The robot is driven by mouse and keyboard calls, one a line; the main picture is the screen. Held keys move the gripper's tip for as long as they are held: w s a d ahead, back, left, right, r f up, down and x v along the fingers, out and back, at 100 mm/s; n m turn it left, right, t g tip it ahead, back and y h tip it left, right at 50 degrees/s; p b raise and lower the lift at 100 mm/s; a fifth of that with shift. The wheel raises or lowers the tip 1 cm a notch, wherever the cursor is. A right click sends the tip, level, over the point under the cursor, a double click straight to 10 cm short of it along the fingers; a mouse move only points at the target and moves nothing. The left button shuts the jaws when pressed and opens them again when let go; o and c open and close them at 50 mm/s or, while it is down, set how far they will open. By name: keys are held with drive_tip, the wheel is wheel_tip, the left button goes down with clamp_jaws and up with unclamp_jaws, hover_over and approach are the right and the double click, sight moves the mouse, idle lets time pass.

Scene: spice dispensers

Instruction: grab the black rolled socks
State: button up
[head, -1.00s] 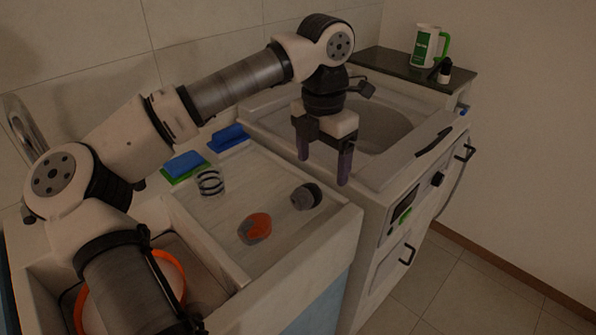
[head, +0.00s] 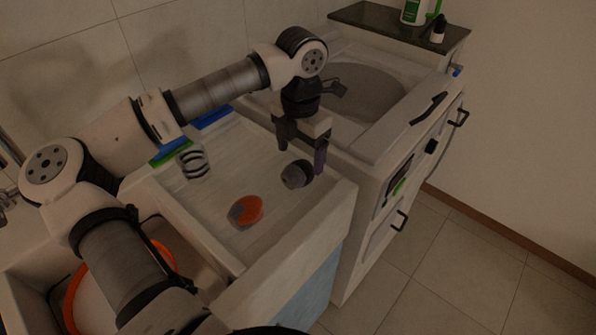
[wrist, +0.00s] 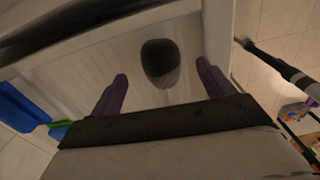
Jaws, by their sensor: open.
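The black rolled socks (head: 297,174), a dark bundle with a grey side, lie on the ribbed white draining surface (head: 215,215) near its right edge. They also show in the wrist view (wrist: 160,63) as a dark oval just beyond my fingertips, between the two fingers sideways. My gripper (head: 300,158) is open and empty, pointing down close over the socks. In the wrist view the gripper (wrist: 162,72) has its purple fingers apart, with a gap on each side of the socks. I cannot tell the exact height between fingertips and socks.
An orange and grey roll (head: 245,211) and a black-and-white striped roll (head: 193,163) lie on the same surface to the left. Blue and green brushes or sponges (head: 211,117) lie along the back. A white washing machine (head: 390,160) stands at the right.

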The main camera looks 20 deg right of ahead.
sight(298, 164)
drive_tip(key=f, duration=0.1)
drive_tip(key=f+p, duration=0.1)
drive_tip(key=f, duration=0.3)
drive_tip(key=shift+s+a+p, duration=0.25)
drive_tip(key=shift+a+p, duration=0.05)
drive_tip(key=shift+p, duration=0.05)
drive_tip(key=shift+c, duration=0.3)
drive_tip(key=c, duration=1)
